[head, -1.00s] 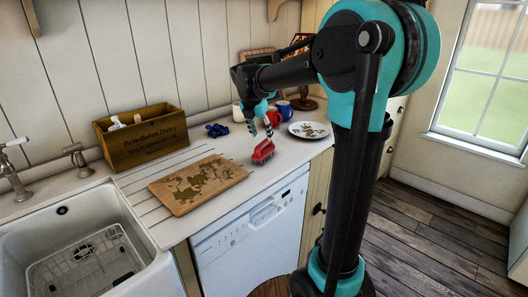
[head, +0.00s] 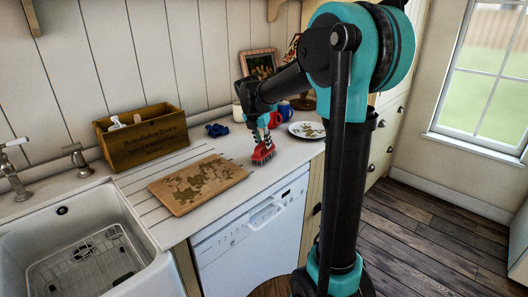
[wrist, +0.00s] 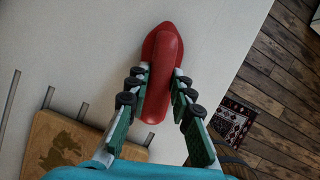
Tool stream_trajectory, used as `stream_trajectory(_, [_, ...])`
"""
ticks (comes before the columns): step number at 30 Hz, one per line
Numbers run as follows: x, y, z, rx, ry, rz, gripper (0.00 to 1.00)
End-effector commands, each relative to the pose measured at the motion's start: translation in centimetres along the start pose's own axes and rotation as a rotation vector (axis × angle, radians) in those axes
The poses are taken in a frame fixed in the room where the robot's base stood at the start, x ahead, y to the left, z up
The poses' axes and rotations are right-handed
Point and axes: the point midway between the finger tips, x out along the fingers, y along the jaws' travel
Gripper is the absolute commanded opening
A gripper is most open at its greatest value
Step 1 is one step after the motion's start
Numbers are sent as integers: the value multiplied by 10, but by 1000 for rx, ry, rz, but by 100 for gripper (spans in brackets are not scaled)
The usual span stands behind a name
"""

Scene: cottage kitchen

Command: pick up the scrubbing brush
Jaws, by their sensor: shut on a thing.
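The red scrubbing brush (head: 263,152) is on the white counter (head: 285,160) near its front edge, bristles down. My gripper (head: 264,139) is above it with its fingers low around the brush's upper part. In the wrist view the red brush (wrist: 162,78) lies between the two fingers (wrist: 160,98), which are shut on its handle from both sides. The bristles are hidden under the red body in the wrist view. I cannot tell any gap between the brush and the counter.
A patterned cutting board (head: 198,184) lies left of the brush, and a wooden crate (head: 141,134) stands behind it. A plate (head: 307,130), a blue mug (head: 285,108) and a red mug (head: 275,119) stand to the right and behind. A blue item (head: 217,130) lies at the back.

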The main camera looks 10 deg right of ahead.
Motion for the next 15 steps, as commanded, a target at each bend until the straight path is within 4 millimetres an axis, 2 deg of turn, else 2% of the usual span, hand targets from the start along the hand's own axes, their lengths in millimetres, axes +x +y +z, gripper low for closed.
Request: stream_trajectory(15, [-5, 0, 2, 0, 0, 0, 0])
